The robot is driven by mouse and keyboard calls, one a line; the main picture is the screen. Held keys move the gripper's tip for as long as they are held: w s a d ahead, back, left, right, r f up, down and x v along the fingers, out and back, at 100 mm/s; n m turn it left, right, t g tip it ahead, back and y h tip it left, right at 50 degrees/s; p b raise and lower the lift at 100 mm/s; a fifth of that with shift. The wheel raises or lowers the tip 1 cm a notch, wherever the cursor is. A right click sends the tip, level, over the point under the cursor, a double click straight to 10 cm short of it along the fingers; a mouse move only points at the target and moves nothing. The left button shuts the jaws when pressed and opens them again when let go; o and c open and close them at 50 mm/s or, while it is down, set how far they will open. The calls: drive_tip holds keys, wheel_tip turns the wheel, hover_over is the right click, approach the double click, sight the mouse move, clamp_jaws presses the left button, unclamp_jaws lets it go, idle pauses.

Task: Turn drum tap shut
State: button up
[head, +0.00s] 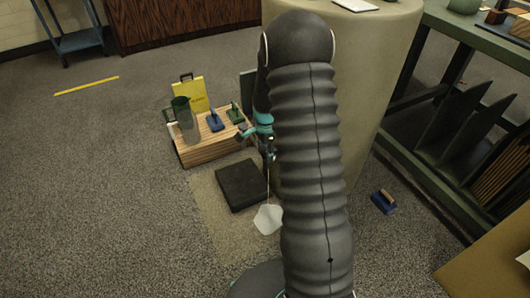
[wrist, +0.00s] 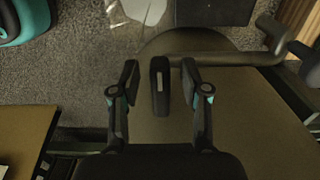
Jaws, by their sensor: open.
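The beige drum (head: 370,90) stands behind my arm in the head view, and its side also shows in the wrist view (wrist: 235,120). In the wrist view a dark upright tap handle (wrist: 160,92) with a small pale mark stands between the fingers of my gripper (wrist: 160,82). The fingers are open, one on each side, with gaps visible. In the head view my gripper (head: 258,130) is partly hidden by my arm, and the tap is mostly hidden. A thin pale stream runs down to a white puddle (head: 268,219) on the floor.
A dark slab (head: 242,185) lies beside the puddle. A wooden crate (head: 205,148) to the left bears a yellow bag (head: 192,93), a green vessel and brushes. A blue brush (head: 384,202) lies right of the drum.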

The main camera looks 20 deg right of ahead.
drive_tip(key=shift+a, duration=0.1)
clamp_jaws()
drive_tip(key=n, duration=0.2)
drive_tip(key=s+n, duration=0.1)
drive_tip(key=n, duration=0.1)
drive_tip(key=shift+d+n+b, duration=0.2)
drive_tip(key=shift+n+b, duration=0.1)
drive_tip(key=shift+b, duration=0.05)
drive_tip(key=shift+s+d+n+b, duration=0.2)
drive_tip(key=shift+d+n, duration=0.15)
drive_tip(key=shift+n, duration=1.85)
drive_tip(key=shift+s+d+n+b, duration=0.15)
drive_tip(key=shift+d+n, duration=0.15)
drive_tip(key=shift+n, duration=1.9)
drive_tip(key=shift+s+d+n+b, duration=0.1)
drive_tip(key=shift+s+d+n, duration=0.2)
drive_tip(key=shift+n, duration=1.9)
drive_tip(key=shift+w+d, duration=0.1)
